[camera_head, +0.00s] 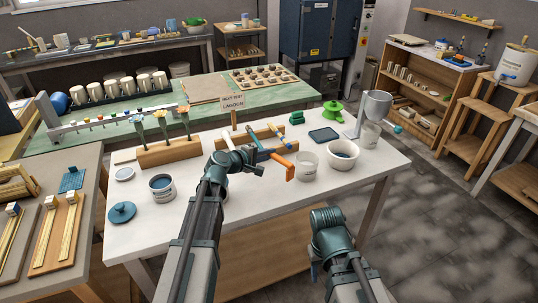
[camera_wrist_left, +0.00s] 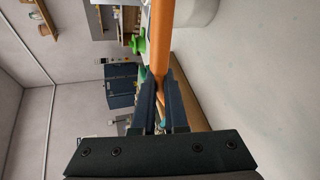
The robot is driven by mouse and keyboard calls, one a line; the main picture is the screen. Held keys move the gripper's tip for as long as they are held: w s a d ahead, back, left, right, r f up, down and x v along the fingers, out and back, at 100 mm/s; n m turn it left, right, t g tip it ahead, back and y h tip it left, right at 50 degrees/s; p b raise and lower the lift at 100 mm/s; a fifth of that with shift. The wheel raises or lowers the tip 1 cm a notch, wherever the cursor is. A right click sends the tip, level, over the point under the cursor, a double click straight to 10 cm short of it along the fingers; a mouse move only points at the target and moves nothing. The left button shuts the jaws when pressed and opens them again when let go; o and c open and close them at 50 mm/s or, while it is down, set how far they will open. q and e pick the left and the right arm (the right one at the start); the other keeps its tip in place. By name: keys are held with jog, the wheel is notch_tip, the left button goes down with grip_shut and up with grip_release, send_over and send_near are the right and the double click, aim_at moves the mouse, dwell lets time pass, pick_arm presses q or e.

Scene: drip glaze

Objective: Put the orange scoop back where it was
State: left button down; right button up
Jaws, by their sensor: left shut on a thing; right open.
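The orange scoop (camera_head: 283,166) is held above the white table. My left gripper (camera_head: 257,155) is shut on its orange handle, which also runs up between the dark fingers in the left wrist view (camera_wrist_left: 161,45). A low wooden rack (camera_head: 265,135) stands just behind the gripper, partly hidden by it. A longer wooden rack (camera_head: 170,152) to the left holds several upright tools with coloured heads. My right gripper (camera_head: 313,270) is low at the front, off the table's edge, mostly hidden by its own arm; only a blue finger part shows.
A labelled jar (camera_head: 162,188) and a teal lid (camera_head: 122,211) are at the left. A small sign (camera_head: 233,102) stands behind the racks. The table's right front is clear.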

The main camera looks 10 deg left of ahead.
pick_arm(q)
jog(key=shift+f+b, duration=2.15)
jog(key=shift+f, duration=0.4)
pick_arm(e)
jog(key=shift+f, duration=2.55)
pick_arm(q)
jog(key=shift+f+b, duration=0.6)
pick_arm(e)
jog(key=shift+f, duration=0.6)
pick_arm(q)
jog(key=c, duration=0.9)
grip_release()
jog(key=shift+o, duration=0.2)
jog(key=p+v, duration=0.4)
jog(key=v, duration=0.8)
jog(key=shift+s+r, duration=0.1)
jog(key=shift+s, duration=0.05)
jog(key=shift+p+v, duration=0.35)
jog(key=shift+v, duration=0.4)
pick_arm(e)
jog(key=shift+r, duration=2.4)
pick_arm(q)
jog(key=shift+a, duration=0.1)
